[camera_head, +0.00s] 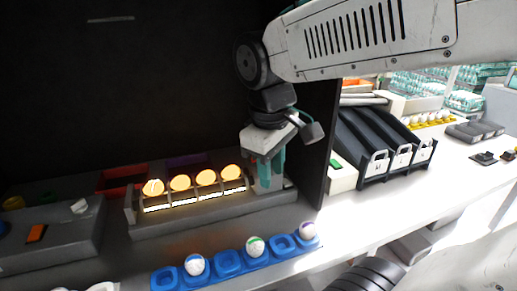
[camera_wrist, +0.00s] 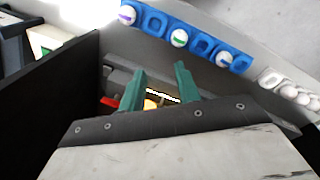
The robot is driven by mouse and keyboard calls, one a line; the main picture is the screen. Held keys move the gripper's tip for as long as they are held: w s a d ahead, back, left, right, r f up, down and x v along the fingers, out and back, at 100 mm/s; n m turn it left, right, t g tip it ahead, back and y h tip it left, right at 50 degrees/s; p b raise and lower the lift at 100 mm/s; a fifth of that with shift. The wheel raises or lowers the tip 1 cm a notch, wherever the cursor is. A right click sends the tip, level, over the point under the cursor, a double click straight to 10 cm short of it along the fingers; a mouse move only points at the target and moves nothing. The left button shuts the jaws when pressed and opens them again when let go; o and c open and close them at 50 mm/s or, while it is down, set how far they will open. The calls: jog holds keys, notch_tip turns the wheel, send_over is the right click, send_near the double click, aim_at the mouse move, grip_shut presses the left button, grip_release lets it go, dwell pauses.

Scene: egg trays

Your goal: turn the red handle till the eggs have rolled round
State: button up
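A row of glowing orange eggs (camera_head: 206,178) lies in a grey candling box (camera_head: 180,220) in the dark booth, above a bright strip. My gripper (camera_head: 268,183) points down at the right end of this box, with its teal fingers beside the last egg. In the wrist view my gripper (camera_wrist: 161,72) has its two fingers apart, with nothing seen held between them. A small red part (camera_wrist: 108,102), perhaps the red handle, shows just left of the fingers there. In the head view no handle can be made out near my gripper, which may hide it. A glowing egg (camera_wrist: 150,104) shows between the fingers.
A blue tray (camera_head: 229,262) with a few marked eggs and empty cups lies in front. A dark booth wall (camera_head: 318,130) stands close right of my gripper. Black chutes (camera_head: 375,140) are beyond it. A red tray (camera_head: 122,174) lies behind the box.

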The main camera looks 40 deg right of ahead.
jog(key=w+d+f+n+g+h, duration=0.15)
jog(key=w+d+n, duration=0.35)
jog(key=w, duration=0.5)
jog(key=w+d+f+n+h, duration=0.15)
jog(key=w+d+n, duration=0.35)
jog(key=w, duration=0.6)
jog(key=shift+n, duration=0.5)
jog(key=x, duration=0.7)
jog(key=shift+w+d, duration=0.15)
jog(key=shift+d, duration=0.1)
jog(key=shift+d+f, duration=0.2)
jog(key=shift+f, duration=0.3)
jog(key=shift+c, duration=0.3)
grip_shut()
